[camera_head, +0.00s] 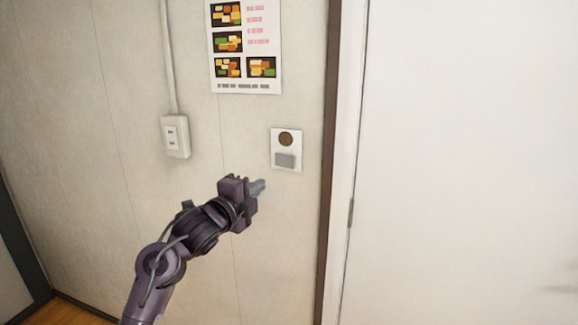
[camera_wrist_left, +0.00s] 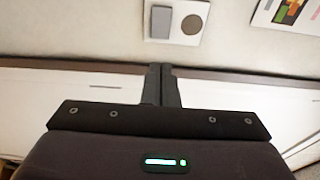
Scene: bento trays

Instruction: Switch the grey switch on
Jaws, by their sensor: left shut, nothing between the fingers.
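The grey switch (camera_head: 285,160) is a small rectangle on a white wall plate, below a round brown disc (camera_head: 286,138). In the left wrist view the switch (camera_wrist_left: 160,22) shows near the top, beside the disc (camera_wrist_left: 192,22). My left gripper (camera_head: 260,186) is shut and empty. In the head view its fingertips are just below and left of the plate. In the left wrist view the fingertips (camera_wrist_left: 160,68) point toward the switch with a visible gap below it. I cannot tell the exact distance from the wall. My right gripper is not in view.
A white outlet box (camera_head: 175,137) with a conduit is on the wall to the left. A poster (camera_head: 246,88) with food pictures hangs above the plate. A brown door frame (camera_head: 332,150) and a white door (camera_head: 460,160) are on the right.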

